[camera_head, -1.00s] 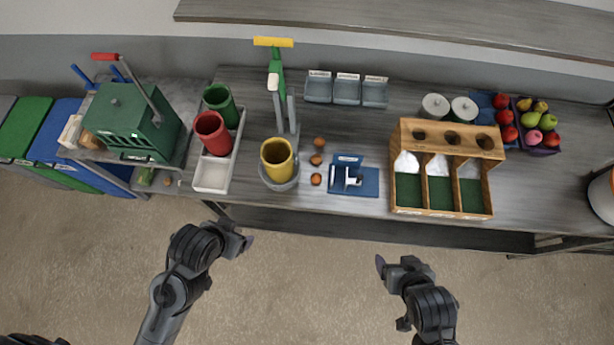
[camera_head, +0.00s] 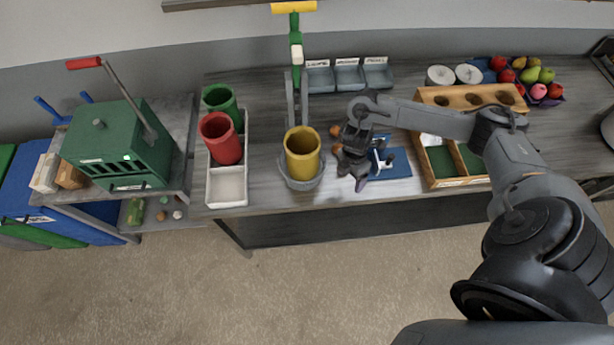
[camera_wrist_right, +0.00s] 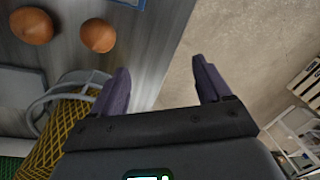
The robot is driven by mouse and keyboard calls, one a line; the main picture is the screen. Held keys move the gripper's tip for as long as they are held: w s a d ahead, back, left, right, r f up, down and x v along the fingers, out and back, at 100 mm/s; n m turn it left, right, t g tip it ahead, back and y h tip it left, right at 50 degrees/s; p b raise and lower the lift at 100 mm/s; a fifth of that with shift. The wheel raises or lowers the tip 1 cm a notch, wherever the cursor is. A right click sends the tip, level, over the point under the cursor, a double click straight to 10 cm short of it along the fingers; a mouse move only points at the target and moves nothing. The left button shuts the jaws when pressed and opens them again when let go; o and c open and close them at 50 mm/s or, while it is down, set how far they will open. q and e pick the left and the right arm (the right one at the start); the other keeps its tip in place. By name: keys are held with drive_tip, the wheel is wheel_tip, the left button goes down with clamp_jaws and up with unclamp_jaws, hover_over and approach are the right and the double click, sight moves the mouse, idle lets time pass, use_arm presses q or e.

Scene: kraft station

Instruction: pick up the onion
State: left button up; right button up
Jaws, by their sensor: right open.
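Brown round onions lie on the grey worktop behind and to the right of the yellow cup (camera_head: 302,152). In the head view, one onion (camera_head: 336,131) shows at the back and another (camera_head: 337,148) partly behind my right gripper (camera_head: 350,174); a third is hidden there. The right wrist view shows two onions, one at top left (camera_wrist_right: 32,26) and one nearer the fingers (camera_wrist_right: 98,36). My right gripper is open and empty near the worktop's front edge, between the yellow cup and the blue board (camera_head: 390,165), with its fingers apart from both onions. My left gripper is out of view.
The yellow cup stands in a grey holder close left of the gripper. A wooden box (camera_head: 431,172) with compartments stands to the right, partly behind my arm. A white tray (camera_head: 227,187) with red and green cups stands further left. Bare floor lies in front.

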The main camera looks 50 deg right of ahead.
drive_tip(key=shift+t+h, duration=0.5)
drive_tip(key=shift+t, duration=0.3)
drive_tip(key=w+d+r, duration=0.1)
drive_tip(key=w+d+r+b, duration=0.1)
drive_tip(key=w+d, duration=0.1)
drive_tip(key=w+d+r, duration=0.1)
drive_tip(key=w+d, duration=0.1)
drive_tip(key=shift+b, duration=0.35)
drive_tip(key=shift+w+a+f, duration=0.1)
drive_tip(key=shift+w+f, duration=0.1)
drive_tip(key=shift+w, duration=0.05)
wheel_tip(320, 180, down, 3)
drive_tip(key=shift+a+f+b, duration=0.1)
drive_tip(key=shift+b, duration=0.5)
drive_tip(key=shift+w+f, duration=0.1)
drive_tip(key=shift+f, duration=0.55)
drive_tip(key=shift+d+f, duration=0.2)
drive_tip(key=shift+f, duration=2.35)
